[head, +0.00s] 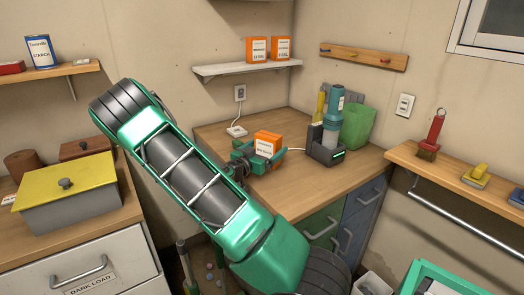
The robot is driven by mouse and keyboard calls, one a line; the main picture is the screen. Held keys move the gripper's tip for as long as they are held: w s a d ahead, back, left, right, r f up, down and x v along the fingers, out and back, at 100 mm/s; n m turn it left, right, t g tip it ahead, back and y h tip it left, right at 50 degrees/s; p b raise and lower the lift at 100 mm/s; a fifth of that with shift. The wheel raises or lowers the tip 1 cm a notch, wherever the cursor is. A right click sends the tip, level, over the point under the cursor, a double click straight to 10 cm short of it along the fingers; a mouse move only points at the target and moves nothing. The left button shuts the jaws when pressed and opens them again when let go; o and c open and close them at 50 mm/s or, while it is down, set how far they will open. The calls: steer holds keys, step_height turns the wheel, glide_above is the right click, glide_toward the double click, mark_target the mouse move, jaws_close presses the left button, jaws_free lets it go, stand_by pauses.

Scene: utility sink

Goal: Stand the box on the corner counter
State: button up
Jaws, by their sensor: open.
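An orange box with a white label (267,143) is upright at the corner counter (215,131), towards its left part. My gripper (261,158) is open, with its green fingers around the lower part of the box. The fingers hide the bottom of the box, so I cannot tell whether it rests fully on the wood. I cannot tell whether either finger touches it.
A charging dock with a grey-and-teal device (331,125) and a green bin (357,126) stand right of the box. Two similar orange boxes (257,49) stand on the white wall shelf (230,69). The counter's front right is clear.

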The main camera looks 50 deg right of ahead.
steer(key=a, duration=0.4)
steer(key=s+a, duration=0.1)
steer(key=a, duration=0.3)
steer(key=s+a, duration=0.1)
steer(key=a, duration=0.3)
steer(key=shift+r, duration=0.1)
steer(key=shift+d, duration=0.1)
